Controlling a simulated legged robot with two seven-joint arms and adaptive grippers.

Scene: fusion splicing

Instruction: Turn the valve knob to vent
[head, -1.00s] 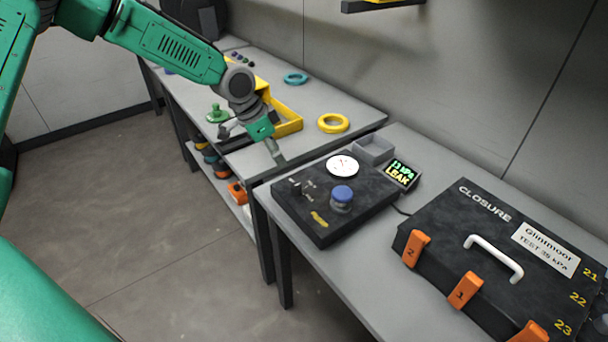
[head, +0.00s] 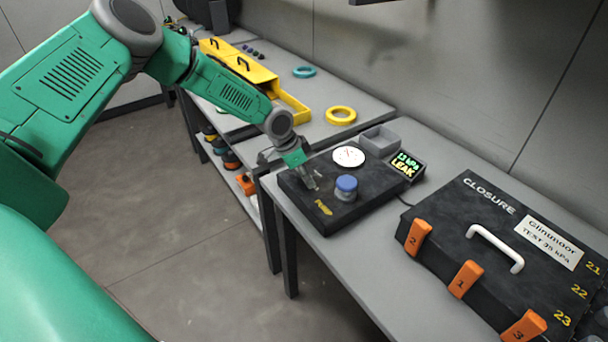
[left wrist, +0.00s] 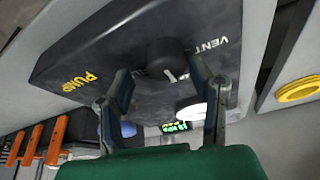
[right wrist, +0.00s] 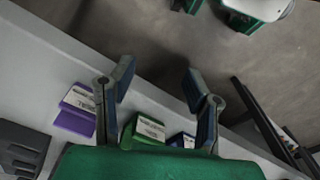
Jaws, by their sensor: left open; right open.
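The black test unit (head: 330,215) sits on the grey bench, with a yellow PUMP label and a blue-capped part (head: 346,188) on its top. In the left wrist view a dark round valve knob (left wrist: 168,52) stands on the unit, beside a white VENT label (left wrist: 211,45). My left gripper (head: 311,182) is open over the unit; in the left wrist view its fingers (left wrist: 160,80) are spread toward the knob, one on each side. Contact cannot be told. In the head view the gripper hides the knob. My right gripper (right wrist: 158,82) is open and empty.
A round white gauge (head: 348,157), a display (head: 407,163) reading LEAK and a grey tray (head: 380,141) are near the unit. The black CLOSURE case (head: 490,245) stands to the right. Purple (right wrist: 76,112) and green (right wrist: 146,132) boxes lie near my right gripper.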

